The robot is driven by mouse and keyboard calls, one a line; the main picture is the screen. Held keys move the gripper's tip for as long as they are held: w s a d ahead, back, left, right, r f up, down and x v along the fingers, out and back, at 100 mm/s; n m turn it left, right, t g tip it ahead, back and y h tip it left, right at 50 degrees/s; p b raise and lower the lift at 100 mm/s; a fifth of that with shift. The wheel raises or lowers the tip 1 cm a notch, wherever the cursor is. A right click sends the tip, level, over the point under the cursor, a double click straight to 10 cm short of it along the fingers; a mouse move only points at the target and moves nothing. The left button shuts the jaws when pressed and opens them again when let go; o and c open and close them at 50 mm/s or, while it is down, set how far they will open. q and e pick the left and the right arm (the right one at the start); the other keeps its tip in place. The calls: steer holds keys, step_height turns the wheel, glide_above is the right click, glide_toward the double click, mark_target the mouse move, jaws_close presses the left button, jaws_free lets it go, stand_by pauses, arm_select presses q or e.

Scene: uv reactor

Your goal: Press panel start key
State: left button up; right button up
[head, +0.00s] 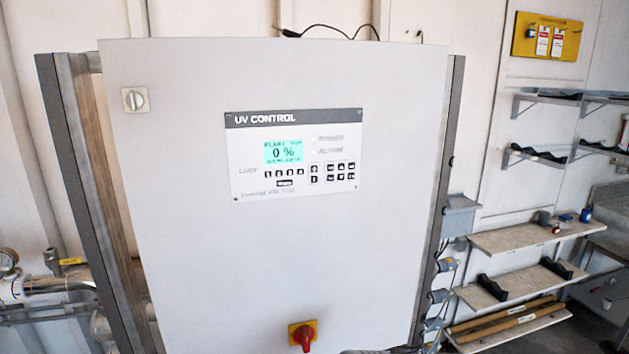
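The UV control panel (291,155) is a white plate with a dark header, set on the front of a large pale cabinet (180,240). Its lit greenish screen (283,151) reads "0 %". Below the screen is a row of small black keys (284,173), with a wider key (284,183) under it. A single tall key pair (314,174) and a block of keys (340,171) are to the right. The key labels are too small to read, so I cannot tell which is the start key. Neither gripper is in view.
A red and yellow rotary switch (303,335) sticks out low on the cabinet. A grey knob (135,99) is at its upper left. Pipes with a gauge (9,262) are at left. Shelves (530,238) stand at right. The space before the panel looks clear.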

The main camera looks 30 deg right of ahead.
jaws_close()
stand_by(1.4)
